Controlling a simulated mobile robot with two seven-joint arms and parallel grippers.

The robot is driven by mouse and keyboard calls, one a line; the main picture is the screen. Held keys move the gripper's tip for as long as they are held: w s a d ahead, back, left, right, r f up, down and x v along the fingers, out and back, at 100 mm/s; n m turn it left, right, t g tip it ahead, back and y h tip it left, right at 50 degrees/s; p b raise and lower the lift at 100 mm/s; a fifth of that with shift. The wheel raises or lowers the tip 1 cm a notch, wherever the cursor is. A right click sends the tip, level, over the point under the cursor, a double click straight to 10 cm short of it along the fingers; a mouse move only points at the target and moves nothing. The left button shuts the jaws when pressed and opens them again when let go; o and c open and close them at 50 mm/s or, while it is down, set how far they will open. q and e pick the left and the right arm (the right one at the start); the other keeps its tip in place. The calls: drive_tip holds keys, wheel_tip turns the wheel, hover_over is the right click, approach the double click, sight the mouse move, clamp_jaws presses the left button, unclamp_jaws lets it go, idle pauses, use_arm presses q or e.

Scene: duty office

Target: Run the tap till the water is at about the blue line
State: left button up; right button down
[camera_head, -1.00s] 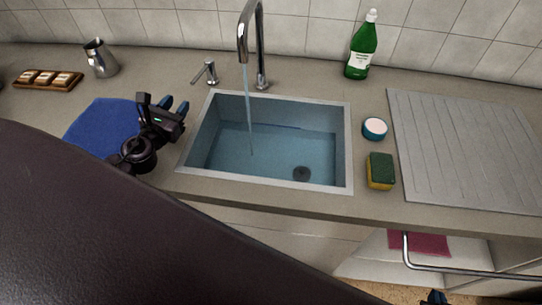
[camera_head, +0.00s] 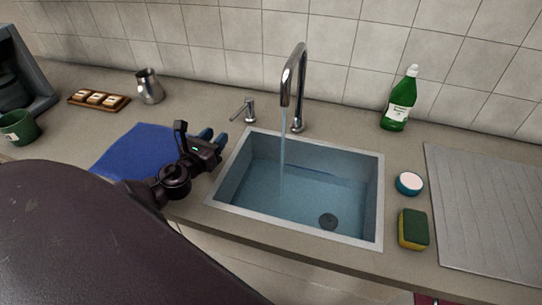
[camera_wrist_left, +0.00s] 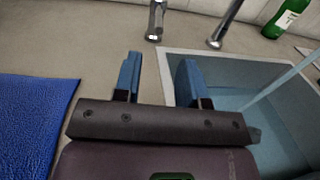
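The chrome tap (camera_head: 300,75) is running, and a thin stream of water (camera_head: 283,160) falls into the sink (camera_head: 372,200). Water (camera_head: 285,195) covers the sink floor, and the drain (camera_head: 328,221) shows through it. A dark blue line (camera_head: 335,173) shows along the far wall, close to the water's edge; I cannot tell the exact gap. A small chrome spout or lever (camera_head: 245,108) stands left of the tap. My left gripper (camera_head: 213,137) is at the sink's left rim, its fingers apart and empty; they also show in the left wrist view (camera_wrist_left: 159,78). My right gripper is not seen.
A blue cloth (camera_head: 135,150) lies left of my gripper. A green bottle (camera_head: 400,100) stands behind right. A round tub (camera_head: 409,183) and sponge (camera_head: 413,230) sit right of the sink, beside the drainboard (camera_head: 490,210). A metal jug (camera_head: 149,87) and wooden tray (camera_head: 98,99) are far left.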

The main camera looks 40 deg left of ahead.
sight(236, 113)
use_arm(q)
drive_tip(key=shift+w+a+f+n, duration=0.2)
drive_tip(key=shift+w+n, duration=0.2)
drive_tip(key=shift+n, duration=0.7)
drive_tip(key=shift+w+r, duration=0.1)
drive_tip(key=shift+w, duration=0.1)
drive_tip(key=w, duration=0.3)
drive_tip(key=w+a, duration=0.1)
drive_tip(key=w, duration=0.6)
drive_tip(key=shift+w+a, duration=0.1)
drive_tip(key=shift+a, duration=0.25)
clamp_jaws()
